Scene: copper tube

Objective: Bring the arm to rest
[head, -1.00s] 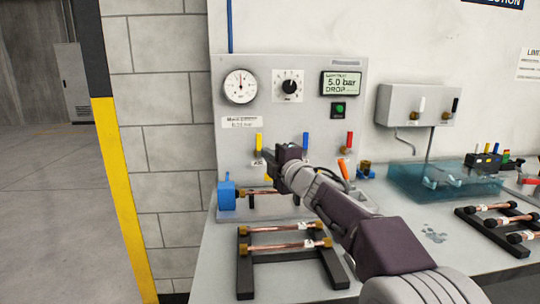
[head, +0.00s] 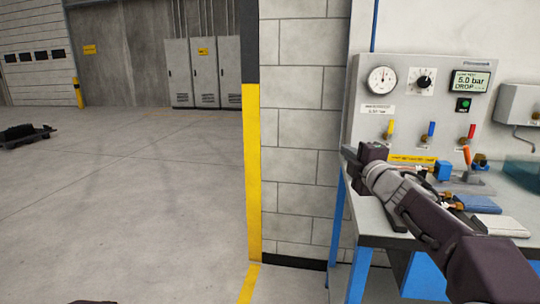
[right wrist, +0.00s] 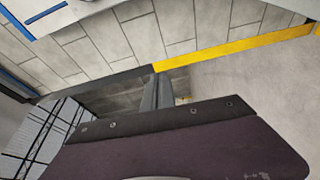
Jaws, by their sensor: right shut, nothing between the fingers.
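My right arm comes in from the lower right of the head view, and its gripper (head: 362,158) is shut and empty. The gripper is in front of the left edge of the test panel (head: 375,120), with the wall behind it, and appears apart from everything. In the right wrist view the dark gripper body (right wrist: 170,125) fills the lower part, with open floor and wall beyond it and nothing held. My left gripper is not recognisable in view. The arm hides part of the bench top and of the small fittings under the panel.
The workbench (head: 372,215) with blue legs is at the right. A blue pad (head: 475,203) and a grey pad (head: 500,227) lie on it. A block wall with a yellow corner strip (head: 253,170) stands left of it. Open floor (head: 130,190) spreads at the left, with lockers (head: 205,72) far back.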

